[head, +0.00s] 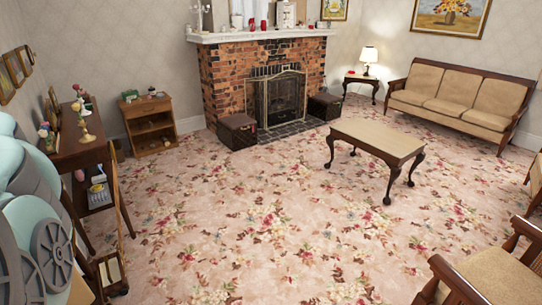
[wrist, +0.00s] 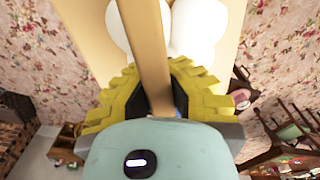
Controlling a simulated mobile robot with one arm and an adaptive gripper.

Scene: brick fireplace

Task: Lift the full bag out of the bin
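In the wrist view, my gripper (wrist: 157,72) has its yellow, stepped fingers close on both sides of a narrow tan strip (wrist: 152,40). The fingers look shut on this strip, which runs between them toward the palm. Beyond it is a pale yellow-beige surface (wrist: 98,42) with rounded white shapes (wrist: 193,28) on or in it. I cannot tell for sure which of these is the bag and which the bin. In the head view, a tan piece (head: 82,290) shows at the lower left beside my arm. My gripper is hidden there.
A dark side table (head: 80,150) with flowers stands close at the left. A small wooden shelf (head: 150,125), fireplace (head: 265,85), coffee table (head: 375,140) and sofa (head: 460,95) stand farther off. An armchair (head: 490,275) is at the lower right. The floral carpet (head: 270,220) between is clear.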

